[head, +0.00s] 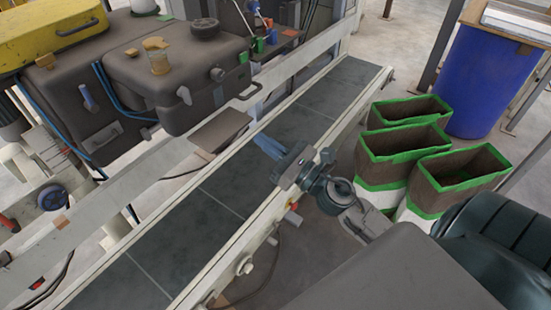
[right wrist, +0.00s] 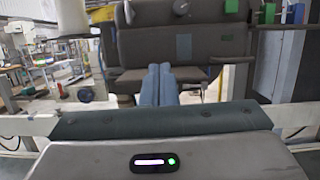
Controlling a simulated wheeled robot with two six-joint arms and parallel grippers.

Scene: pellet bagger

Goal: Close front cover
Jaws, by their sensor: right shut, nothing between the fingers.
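The dark grey machine housing (head: 180,75) stands at the upper left in the head view, across the conveyor from my right arm. A flat grey-brown flap (head: 221,130) juts out low on its front, over the conveyor's far side; it looks like the front cover, lowered open. In the right wrist view the flap (right wrist: 195,76) lies ahead, below the housing (right wrist: 190,42). My right gripper (head: 259,139) is over the conveyor, shut and empty, its blue fingers pointing toward the flap. Its fingertips (right wrist: 160,68) overlap the flap in the wrist view; contact cannot be told. My left gripper is out of view.
The dark conveyor belt (head: 295,125) runs diagonally between pale rails. Several open brown and white bags with green rims (head: 405,112) stand at the right, near a blue barrel (head: 488,80). A yellow case (head: 50,32) and a black knob (head: 204,28) are at the upper left.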

